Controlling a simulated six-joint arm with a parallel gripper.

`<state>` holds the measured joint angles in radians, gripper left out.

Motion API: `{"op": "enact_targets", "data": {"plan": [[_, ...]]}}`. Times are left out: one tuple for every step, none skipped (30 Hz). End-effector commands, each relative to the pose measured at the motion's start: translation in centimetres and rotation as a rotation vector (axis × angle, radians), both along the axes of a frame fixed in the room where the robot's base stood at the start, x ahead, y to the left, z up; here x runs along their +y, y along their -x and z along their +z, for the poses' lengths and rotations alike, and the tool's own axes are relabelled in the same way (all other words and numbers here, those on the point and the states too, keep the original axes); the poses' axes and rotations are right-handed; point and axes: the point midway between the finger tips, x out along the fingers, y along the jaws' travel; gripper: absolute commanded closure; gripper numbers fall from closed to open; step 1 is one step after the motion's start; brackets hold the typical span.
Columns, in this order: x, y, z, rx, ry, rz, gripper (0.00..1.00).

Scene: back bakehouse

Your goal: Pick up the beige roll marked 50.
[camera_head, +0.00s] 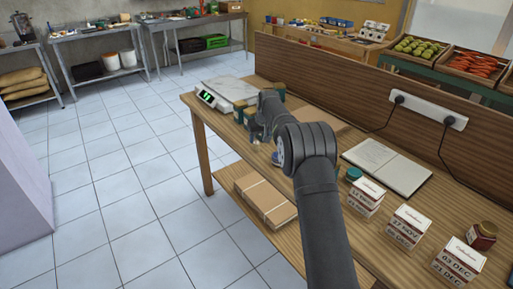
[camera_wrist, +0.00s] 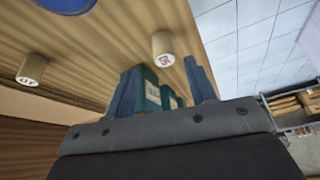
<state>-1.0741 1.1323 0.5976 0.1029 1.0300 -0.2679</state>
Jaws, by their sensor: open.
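A small beige roll (camera_wrist: 163,50) with a dark mark on its end stands on the wooden table in the wrist view. The mark is sideways and looks like 50. It lies beyond and between the two blue fingers of my gripper (camera_wrist: 165,82), nearer the right one, and seems apart from both. My gripper is open with nothing held. A second beige roll (camera_wrist: 31,70) stands to the left, its mark upside down and perhaps 10. In the head view my gripper (camera_head: 257,134) is low over the table near the scale; I cannot make out the rolls there.
Dark green boxes (camera_wrist: 152,93) show close to the fingers. A scale (camera_head: 228,91) with a green display stands at the table's far end.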

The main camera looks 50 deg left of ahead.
Motion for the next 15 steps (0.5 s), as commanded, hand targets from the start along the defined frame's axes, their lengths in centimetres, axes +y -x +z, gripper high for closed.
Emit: {"op": "enact_targets", "data": {"plan": [[0.2,0.1,-0.5,0.0,0.001,0.001,0.5],[0.3,0.1,-0.8,0.001,0.002,0.001,0.5],[0.5,0.2,-1.4,0.001,0.003,0.001,0.5],[0.7,0.3,-1.9,0.002,0.004,0.001,0.5],[0.9,0.4,-2.3,0.002,0.004,0.001,0.5],[1.2,0.4,-2.9,0.001,0.003,0.001,0.5],[1.3,0.4,-3.3,0.001,0.003,0.0,0.5],[1.4,0.3,-3.6,0.001,0.002,0.0,0.5],[1.6,0.2,-3.9,-0.001,0.001,0.0,0.5],[1.7,0.2,-4.2,-0.001,0.0,0.0,0.5],[1.8,0.2,-4.4,-0.001,0.0,-0.001,0.5],[1.9,0.2,-4.6,0.0,0.001,-0.001,0.5],[1.9,0.2,-4.7,-0.001,0.0,-0.001,0.5],[1.9,0.1,-4.7,-0.001,0.0,-0.001,0.5],[2.0,0.1,-4.7,-0.001,0.0,-0.001,0.5]]}}
